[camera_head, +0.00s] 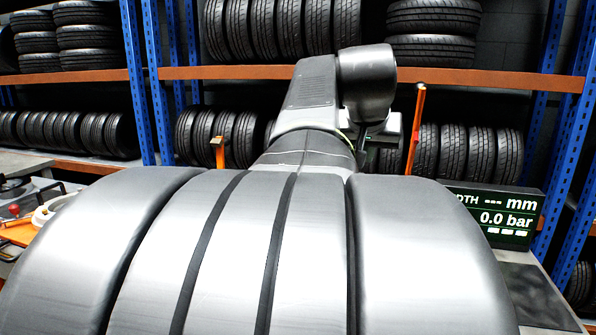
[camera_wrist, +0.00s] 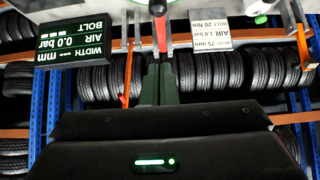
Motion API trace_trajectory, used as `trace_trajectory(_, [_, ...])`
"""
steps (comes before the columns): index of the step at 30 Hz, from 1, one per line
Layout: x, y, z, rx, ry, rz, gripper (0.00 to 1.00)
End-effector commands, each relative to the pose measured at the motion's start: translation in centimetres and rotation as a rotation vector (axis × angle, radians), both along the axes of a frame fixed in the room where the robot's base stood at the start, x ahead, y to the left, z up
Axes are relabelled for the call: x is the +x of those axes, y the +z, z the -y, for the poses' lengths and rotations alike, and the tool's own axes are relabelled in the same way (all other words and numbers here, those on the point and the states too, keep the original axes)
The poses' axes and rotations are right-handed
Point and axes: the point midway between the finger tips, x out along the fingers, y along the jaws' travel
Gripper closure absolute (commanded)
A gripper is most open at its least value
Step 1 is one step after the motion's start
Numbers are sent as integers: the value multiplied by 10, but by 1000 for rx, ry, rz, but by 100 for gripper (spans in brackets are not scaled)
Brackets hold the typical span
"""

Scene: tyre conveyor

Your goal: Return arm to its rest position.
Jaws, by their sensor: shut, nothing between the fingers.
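My arm reaches up and away from the camera in the head view, with its wrist bent near the top middle. My gripper is mostly hidden behind the arm there; only a small part shows right of the elbow. In the wrist view the dark gripper body with a green light fills the bottom, and my gripper (camera_wrist: 160,70) shows as narrow dark fingers in the middle. The fingers are shut and empty. No object is held.
Tyre racks with blue posts (camera_head: 138,80) and orange beams (camera_head: 225,73) stand behind. Orange uprights (camera_head: 415,130) (camera_head: 218,152) flank my arm. A black display (camera_head: 500,215) reads 0.0 bar at right. A bench with an orange tray (camera_head: 18,235) is at left.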

Motion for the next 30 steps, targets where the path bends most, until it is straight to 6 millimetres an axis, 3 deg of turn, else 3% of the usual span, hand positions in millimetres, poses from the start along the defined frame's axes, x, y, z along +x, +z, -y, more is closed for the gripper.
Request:
trace_trajectory(1, [9,-13,3,1,-1,-10,100])
trace_trajectory(12, [59,-67,17,1,-1,-10,100])
trace_trajectory(23, [56,-114,16,2,-1,-6,100])
trace_trajectory(24, [58,-99,17,3,-2,-14,100])
trace_trajectory(30, [64,-84,18,16,-3,-58,100])
